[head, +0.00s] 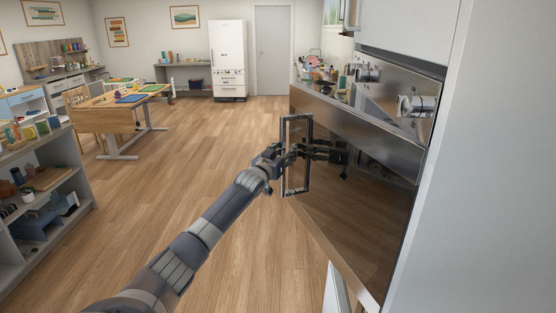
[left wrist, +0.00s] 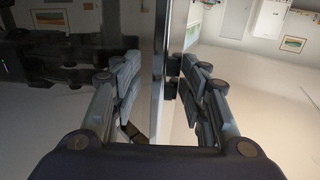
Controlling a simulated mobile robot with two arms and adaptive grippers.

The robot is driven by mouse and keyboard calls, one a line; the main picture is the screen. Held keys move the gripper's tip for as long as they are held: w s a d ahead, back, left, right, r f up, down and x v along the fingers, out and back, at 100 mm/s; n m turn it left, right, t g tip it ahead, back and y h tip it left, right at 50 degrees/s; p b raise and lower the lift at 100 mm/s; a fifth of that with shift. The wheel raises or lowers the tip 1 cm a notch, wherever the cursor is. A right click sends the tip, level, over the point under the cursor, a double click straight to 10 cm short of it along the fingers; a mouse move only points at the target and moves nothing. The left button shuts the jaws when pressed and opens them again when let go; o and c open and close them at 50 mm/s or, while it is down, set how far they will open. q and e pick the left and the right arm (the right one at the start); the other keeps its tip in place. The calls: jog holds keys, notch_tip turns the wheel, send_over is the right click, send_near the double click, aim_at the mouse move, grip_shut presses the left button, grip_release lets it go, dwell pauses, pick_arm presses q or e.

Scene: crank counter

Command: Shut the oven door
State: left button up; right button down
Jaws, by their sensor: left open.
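The oven door (head: 360,205) is a dark glossy panel at the right of the head view, seen at a steep slant. How far it stands ajar is hard to tell. Its upright, frame-like metal handle (head: 308,185) is near the door's left side. My left gripper (head: 289,152) is at the handle, its arm coming from the lower left. In the left wrist view the open fingers (left wrist: 160,75) stand on either side of an upright metal bar, with dark glass at the left. Whether they touch it is unclear. The dark finger shapes on the glass look like a reflection. My right gripper is not in view.
A steel panel with knobs (head: 416,105) is above the door. A tall white surface (head: 500,170) closes off the right side. Shelves (head: 40,215) stand at the far left and a wooden table (head: 105,107) farther back. The wooden floor (head: 210,140) between is clear.

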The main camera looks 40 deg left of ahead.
pick_arm(q)
jog(key=v, duration=1.2)
jog(key=shift+d, duration=0.2)
jog(key=shift+w, duration=0.2)
dwell(0.7)
